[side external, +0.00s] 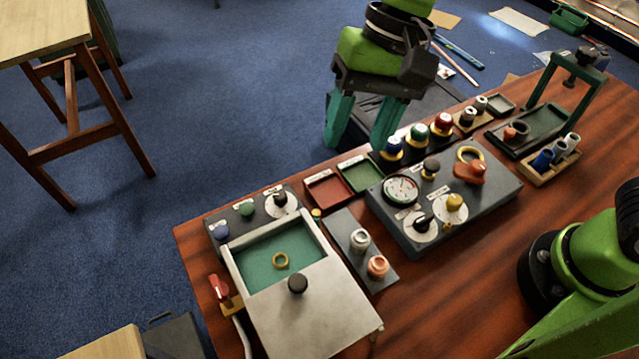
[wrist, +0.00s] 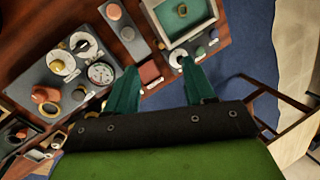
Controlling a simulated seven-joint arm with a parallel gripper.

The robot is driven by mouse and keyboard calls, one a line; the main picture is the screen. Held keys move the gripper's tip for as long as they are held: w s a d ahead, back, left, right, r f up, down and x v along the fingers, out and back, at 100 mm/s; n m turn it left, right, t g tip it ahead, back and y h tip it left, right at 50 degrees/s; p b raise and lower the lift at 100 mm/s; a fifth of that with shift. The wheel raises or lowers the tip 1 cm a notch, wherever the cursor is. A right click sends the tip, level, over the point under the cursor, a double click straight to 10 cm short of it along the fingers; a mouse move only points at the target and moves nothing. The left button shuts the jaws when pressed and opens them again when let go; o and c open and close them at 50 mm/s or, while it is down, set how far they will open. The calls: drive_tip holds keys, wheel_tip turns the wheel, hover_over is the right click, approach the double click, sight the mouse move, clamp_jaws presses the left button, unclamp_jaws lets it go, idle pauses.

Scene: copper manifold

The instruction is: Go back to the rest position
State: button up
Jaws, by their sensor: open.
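My gripper (side external: 362,122) is open and empty, with its teal fingers apart. In the side external view it hangs above the far edge of the wooden table, behind the red and green trays. In the wrist view the gripper (wrist: 158,88) points toward the table, with nothing between its fingers. The grey panel (side external: 378,211) with a gauge (side external: 400,189) and knobs lies on the table to the right of the trays. A box (side external: 245,275) with a teal inside, a half-covering lid and a brass ring (side external: 280,261) stands at the front left.
A row of coloured buttons (side external: 418,134) stands close to my right finger. A green clamp frame (side external: 541,83) rises at the table's far right. A small plate (side external: 345,230) holds a silver and a copper fitting. The blue floor (side external: 230,110) behind the table is mostly open; a wooden stool (side external: 68,110) stands left.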

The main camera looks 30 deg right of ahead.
drive_tip(key=s+d+t, duration=0.2)
drive_tip(key=d+t, duration=0.1)
drive_tip(key=d, duration=0.9)
drive_tip(key=s+d+r+t+h, duration=0.1)
drive_tip(key=d+t, duration=0.3)
drive_tip(key=d, duration=0.8)
drive_tip(key=shift+s+t+h, duration=0.3)
drive_tip(key=shift+s, duration=0.3)
